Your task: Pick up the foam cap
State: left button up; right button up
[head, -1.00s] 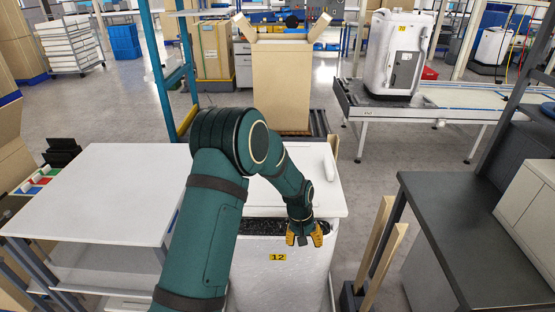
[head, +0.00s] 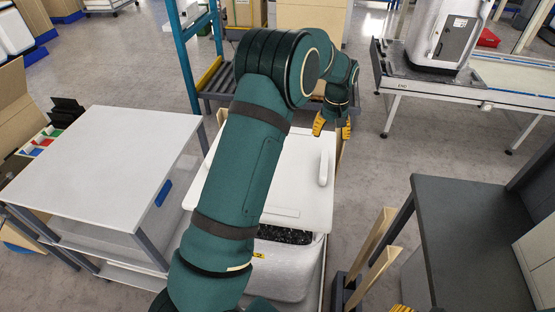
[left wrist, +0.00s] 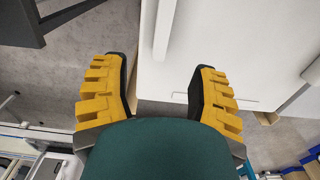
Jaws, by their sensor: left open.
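A flat white lid-like panel (head: 290,190) lies over the rear of a white bin (head: 290,285) in the head view. It has a raised bar (head: 327,162) near its right side; I cannot tell for sure that this is the foam cap. My left gripper (head: 332,128) is open and empty around the panel's far right edge. In the left wrist view, the open yellow fingers (left wrist: 161,75) stand apart with the white panel (left wrist: 225,45) behind them. My left arm hides part of the panel and bin. A yellow tip at the bottom edge may be my right gripper (head: 401,308).
Dark contents (head: 285,234) show in the bin's front opening. A white table (head: 110,165) stands left, a dark bench (head: 470,235) right. Wooden posts (head: 372,255) rise beside the bin. A conveyor (head: 480,90) is at the back right, with clear floor before it.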

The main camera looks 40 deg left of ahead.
aim_at(325, 162)
pick_arm(q)
jog(key=f, duration=0.8)
jog(key=shift+s, duration=0.35)
jog(key=shift+s+d+f, duration=0.1)
jog(key=shift+s+f, duration=0.05)
jog(key=shift+f, duration=0.75)
jog(key=shift+s+d+f, duration=0.1)
jog(key=shift+s+f, duration=0.05)
jog(key=shift+f, duration=0.8)
jog(key=shift+s+d+f, duration=0.1)
jog(key=shift+s+f, duration=0.05)
jog(key=shift+f, duration=0.75)
jog(key=shift+c, duration=0.2)
grip_shut()
